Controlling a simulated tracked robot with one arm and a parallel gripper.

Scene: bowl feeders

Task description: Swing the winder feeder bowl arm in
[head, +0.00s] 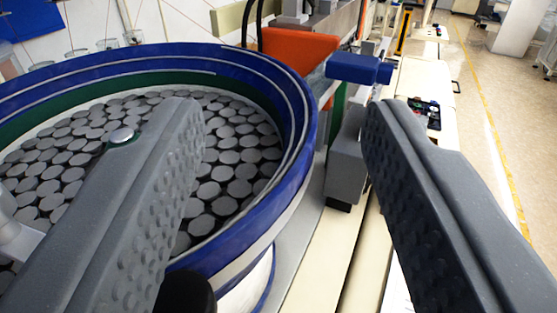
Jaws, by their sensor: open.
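The feeder bowl (291,95), with a blue rim and green inner band, fills the left half of the head view. It holds many grey discs (225,170). My gripper (284,112) is open and empty, its two dark grey fingers wide apart. The left finger overlaps the bowl in the picture; the right finger is to the right of it. Beyond the gap, an orange part (297,55) and a blue block (360,69) stand by the bowl's far right rim. I cannot tell which part is the bowl arm. The left finger hides part of the bowl.
A grey block (345,165) stands right of the bowl, partly behind the right finger. A pale bench (420,75) runs away behind it, with a dark tray of small parts (426,114). Open floor with a yellow line (482,105) lies at right.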

